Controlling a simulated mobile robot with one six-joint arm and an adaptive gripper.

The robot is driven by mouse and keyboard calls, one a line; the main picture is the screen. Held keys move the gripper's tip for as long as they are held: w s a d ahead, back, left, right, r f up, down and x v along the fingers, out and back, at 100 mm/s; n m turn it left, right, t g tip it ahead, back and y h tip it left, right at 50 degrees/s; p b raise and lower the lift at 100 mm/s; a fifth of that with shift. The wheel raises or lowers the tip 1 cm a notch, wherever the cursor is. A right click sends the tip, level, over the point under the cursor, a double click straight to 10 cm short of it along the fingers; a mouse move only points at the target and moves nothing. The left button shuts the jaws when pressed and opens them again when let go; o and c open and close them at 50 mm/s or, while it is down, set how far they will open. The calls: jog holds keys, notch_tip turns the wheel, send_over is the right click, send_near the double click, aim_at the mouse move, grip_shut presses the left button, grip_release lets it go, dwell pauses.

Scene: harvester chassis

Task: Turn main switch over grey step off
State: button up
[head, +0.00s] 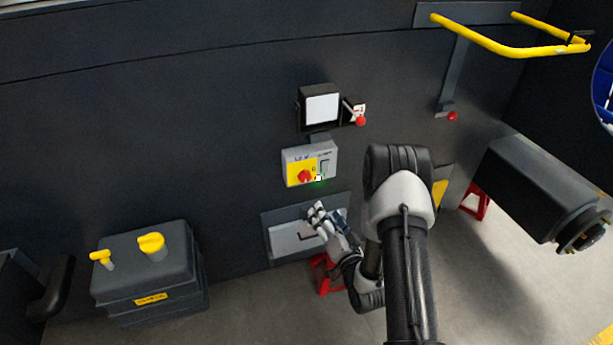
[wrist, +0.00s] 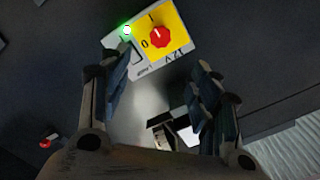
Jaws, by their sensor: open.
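The main switch is a red rotary knob (head: 305,176) on a yellow plate (head: 293,171) of a grey box (head: 329,158), above the grey step (head: 275,241). A green lamp (head: 319,179) glows beside it. In the wrist view the knob (wrist: 161,37) lies beyond the fingertips, with "0" and "I" marks on the plate; I cannot tell surely which mark it points to. My gripper (head: 318,212) is open and empty, below the switch box in the head view and apart from it. In the wrist view its fingers (wrist: 160,82) stand apart.
A square lamp (head: 321,108) and a small red knob (head: 361,121) sit above the switch box. A black tank (head: 150,275) with yellow caps stands left. A yellow handrail (head: 490,48) and a dark cylinder (head: 540,190) are right. The wall left of the switch is clear.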

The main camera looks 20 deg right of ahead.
aim_at(306, 178)
jog(key=w, duration=1.1)
jog(key=w+b, duration=0.1)
jog(key=w, duration=0.5)
jog(key=shift+a+f, duration=0.15)
jog(key=shift+a, duration=0.15)
jog(key=shift+c, duration=0.3)
jog(key=c, duration=1)
